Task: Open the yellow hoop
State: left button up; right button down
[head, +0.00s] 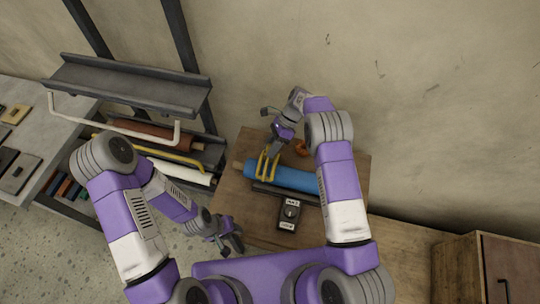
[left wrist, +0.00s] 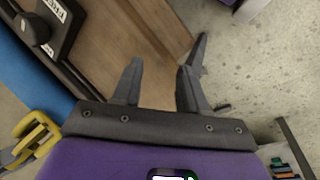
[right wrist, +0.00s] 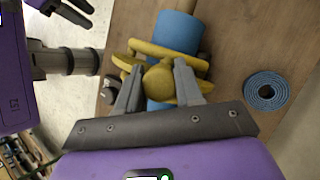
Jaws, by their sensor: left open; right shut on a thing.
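A yellow bent bar shaped like a hoop (head: 150,147) runs across the front of the rack at the left, below a similar white bar. A separate yellow clamp with two bands (head: 262,168) sits around the blue roll (head: 292,179) on the table. My right gripper (right wrist: 155,82) is shut on the yellow clamp's rounded middle (right wrist: 158,80). My left gripper (head: 237,240) is open and empty by the table's left edge. Its spread fingers (left wrist: 158,82) show in the left wrist view, with the clamp (left wrist: 32,138) at lower left, apart from them.
The rack (head: 130,82) holds a brown roll (head: 150,133) and a white roll (head: 185,173). A black device with white labels (head: 289,213) stands before the blue roll. A blue coil (right wrist: 267,90) lies on the table. A wooden cabinet (head: 458,270) is at lower right.

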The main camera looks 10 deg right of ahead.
pick_arm(q)
notch_tip(320, 180, down, 2)
jog(key=shift+f+b, duration=0.25)
jog(key=shift+b, duration=0.55)
jog(key=shift+c, duration=0.4)
